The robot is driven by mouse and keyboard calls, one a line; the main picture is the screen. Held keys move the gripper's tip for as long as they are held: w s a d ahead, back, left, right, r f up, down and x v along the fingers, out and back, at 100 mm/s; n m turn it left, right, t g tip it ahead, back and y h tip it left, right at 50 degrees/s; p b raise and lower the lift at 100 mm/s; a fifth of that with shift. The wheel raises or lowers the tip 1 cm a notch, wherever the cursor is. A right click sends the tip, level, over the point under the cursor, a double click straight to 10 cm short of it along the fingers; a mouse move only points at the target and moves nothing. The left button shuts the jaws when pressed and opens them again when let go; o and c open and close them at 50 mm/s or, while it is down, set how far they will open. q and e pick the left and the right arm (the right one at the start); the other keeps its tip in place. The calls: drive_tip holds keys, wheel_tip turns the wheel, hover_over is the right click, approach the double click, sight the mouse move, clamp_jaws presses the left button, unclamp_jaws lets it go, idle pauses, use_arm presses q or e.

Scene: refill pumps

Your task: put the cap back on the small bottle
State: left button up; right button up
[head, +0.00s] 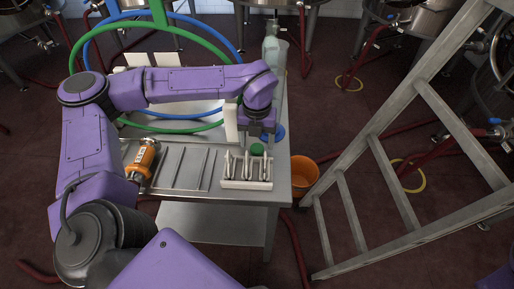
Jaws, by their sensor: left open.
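My left arm reaches across a metal table (215,200). Its gripper (268,136) points down over the table's right part; it is open, and its fingertips are small and partly hidden. A green round cap-like piece (257,149) sits just in front of and below it, at the back of a pale rack (246,184). I cannot tell whether they touch. A blue round piece (280,132) shows just behind the gripper. I cannot make out the small bottle for certain; the arm may hide it. My right gripper is not in view.
The rack holds several upright metal pieces. An orange cylindrical tool (141,160) lies at the table's left. A translucent spray bottle (274,54) stands at the back right. Green and blue hoses loop behind my arm. An orange bucket (303,173) and a ladder (380,170) are to the right.

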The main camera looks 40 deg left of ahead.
sight(257, 148)
use_arm(q)
wheel_tip(257, 148, down, 2)
drive_tip(key=shift+f, duration=0.1)
drive_tip(key=c, duration=1.1)
drive_tip(key=shift+c, duration=0.2)
wheel_tip(257, 148, up, 18)
drive_tip(key=shift+r, duration=0.1)
